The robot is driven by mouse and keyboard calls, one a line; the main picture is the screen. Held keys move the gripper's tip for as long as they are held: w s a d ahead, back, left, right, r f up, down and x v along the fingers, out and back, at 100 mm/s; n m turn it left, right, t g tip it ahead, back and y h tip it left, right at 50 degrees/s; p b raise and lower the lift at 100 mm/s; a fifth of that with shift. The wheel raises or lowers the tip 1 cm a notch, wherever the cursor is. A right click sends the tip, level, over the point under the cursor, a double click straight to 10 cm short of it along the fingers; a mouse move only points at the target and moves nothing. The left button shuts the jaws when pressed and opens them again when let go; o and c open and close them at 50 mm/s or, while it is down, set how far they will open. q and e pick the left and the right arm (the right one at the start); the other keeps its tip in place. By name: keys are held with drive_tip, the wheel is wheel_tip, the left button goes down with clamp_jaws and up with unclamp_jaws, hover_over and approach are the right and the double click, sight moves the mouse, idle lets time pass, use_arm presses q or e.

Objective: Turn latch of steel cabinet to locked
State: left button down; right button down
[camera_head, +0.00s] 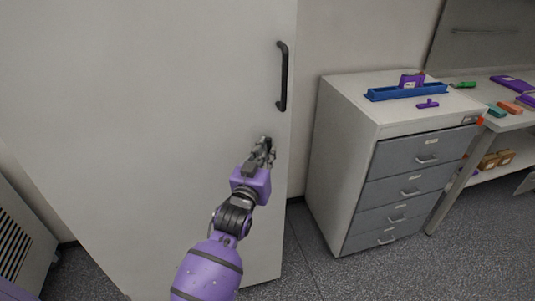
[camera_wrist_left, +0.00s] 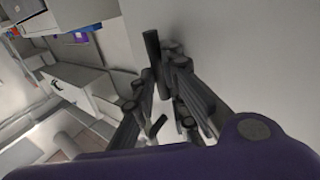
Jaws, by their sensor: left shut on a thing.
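The steel cabinet (camera_head: 150,100) has a large pale grey door that fills the left of the head view. A black vertical handle (camera_head: 283,76) is on the door near its right edge. My left gripper (camera_head: 264,153) is at the door below this handle. In the left wrist view, a dark bar that looks like the latch (camera_wrist_left: 152,46) stands between the fingertips of my left gripper (camera_wrist_left: 162,82), which is shut on it. The fingers hide most of the latch in the head view, so its exact angle is hard to tell. My right gripper is out of view.
A grey drawer unit (camera_head: 345,150) stands right of the cabinet with a blue tray (camera_head: 405,92) and a small purple part (camera_head: 427,104) on top. A workbench (camera_head: 512,121) is at the far right. A vented grey unit (camera_head: 35,240) is at lower left.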

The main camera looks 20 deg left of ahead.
use_arm(q)
drive_tip(key=n+y+b, duration=0.4)
drive_tip(key=n, duration=0.4)
drive_tip(key=f+n+t+y+b, duration=0.1)
drive_tip(key=n+y+b, duration=0.3)
drive_tip(key=n, duration=0.4)
drive_tip(key=f+n+t+y+b, duration=0.1)
drive_tip(key=n+y+b, duration=0.3)
drive_tip(key=n, duration=0.4)
drive_tip(key=shift+w+d+y+b, duration=0.15)
drive_tip(key=shift+d+y+b, duration=0.15)
drive_tip(key=shift+y, duration=0.6)
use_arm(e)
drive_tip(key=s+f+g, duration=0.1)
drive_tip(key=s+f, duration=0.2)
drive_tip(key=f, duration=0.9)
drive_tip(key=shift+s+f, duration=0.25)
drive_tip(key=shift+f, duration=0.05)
use_arm(q)
drive_tip(key=c, duration=1.8)
unclamp_jaws()
drive_tip(key=shift+o, duration=0.2)
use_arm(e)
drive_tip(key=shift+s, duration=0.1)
use_arm(q)
drive_tip(key=shift+f, duration=0.1)
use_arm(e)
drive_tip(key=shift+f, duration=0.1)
